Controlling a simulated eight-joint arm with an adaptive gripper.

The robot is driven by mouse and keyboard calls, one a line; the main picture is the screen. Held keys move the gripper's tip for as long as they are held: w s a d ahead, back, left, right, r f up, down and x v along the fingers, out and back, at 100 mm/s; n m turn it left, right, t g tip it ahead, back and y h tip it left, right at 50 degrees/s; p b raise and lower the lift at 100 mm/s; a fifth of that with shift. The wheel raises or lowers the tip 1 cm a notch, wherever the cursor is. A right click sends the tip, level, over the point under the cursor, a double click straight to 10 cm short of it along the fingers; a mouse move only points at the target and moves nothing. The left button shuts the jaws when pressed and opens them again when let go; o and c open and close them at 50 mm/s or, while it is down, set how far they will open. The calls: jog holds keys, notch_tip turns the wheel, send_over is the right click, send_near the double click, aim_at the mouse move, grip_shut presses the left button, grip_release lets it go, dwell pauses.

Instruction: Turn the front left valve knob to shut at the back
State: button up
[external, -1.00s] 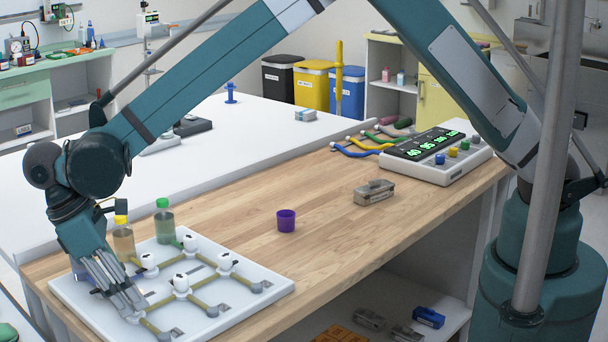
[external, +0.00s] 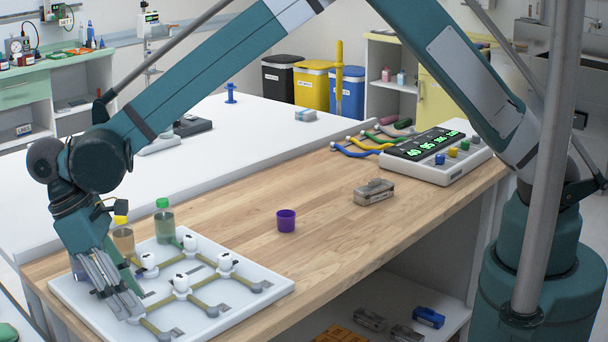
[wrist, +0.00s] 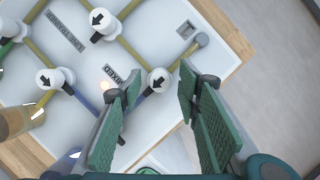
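A white valve knob with a black arrow (wrist: 158,80) shows between my fingertips in the wrist view, closer to the left one. My gripper (wrist: 161,88) is open around it, and I see no clear contact. In the external view my gripper (external: 122,305) is low over the near left part of the white valve board (external: 245,300) and hides this knob. Other white knobs stand on the board: one at the left (external: 149,261), one in the middle (external: 180,284), one at the right (external: 226,262) and one at the back (external: 190,244).
An amber bottle (external: 123,243) and a green bottle (external: 164,222) stand at the board's far left edge, close to my gripper. A purple cup (external: 286,220) and a grey metal box (external: 374,192) stand on the wooden top.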

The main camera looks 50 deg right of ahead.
jog(key=shift+r, duration=0.15)
jog(key=v, duration=1.1)
jog(key=shift+r, duration=0.3)
jog(key=shift+w+a, duration=0.1)
dwell(0.5)
jog(key=w+d+r+m+t+y, duration=0.1)
jog(key=w+d+r, duration=0.2)
jog(key=d+r, duration=0.5)
jog(key=w+d+r+m+t+y, duration=0.1)
jog(key=w+d+r, duration=0.2)
jog(key=d, duration=0.9)
jog(key=s+d+r+m+t+y, duration=0.1)
jog(key=d+r, duration=0.2)
jog(key=d, duration=0.6)
jog(key=s+d+r+m+t+y, duration=0.1)
jog(key=d+r, duration=0.2)
jog(key=d, duration=0.6)
jog(key=s+d+m+t, duration=0.1)
jog(key=s+d, duration=0.3)
jog(key=d, duration=0.5)
jog(key=s+d+m+t, duration=0.15)
jog(key=s+d, duration=0.25)
jog(key=d, duration=0.5)
jog(key=s+d+f+m+t, duration=0.2)
jog(key=s+d+f+t, duration=0.2)
jog(key=s+d, duration=0.8)
jog(key=shift+d+f+h, duration=0.4)
jog(key=shift+d+f, duration=0.2)
jog(key=shift+f, duration=0.05)
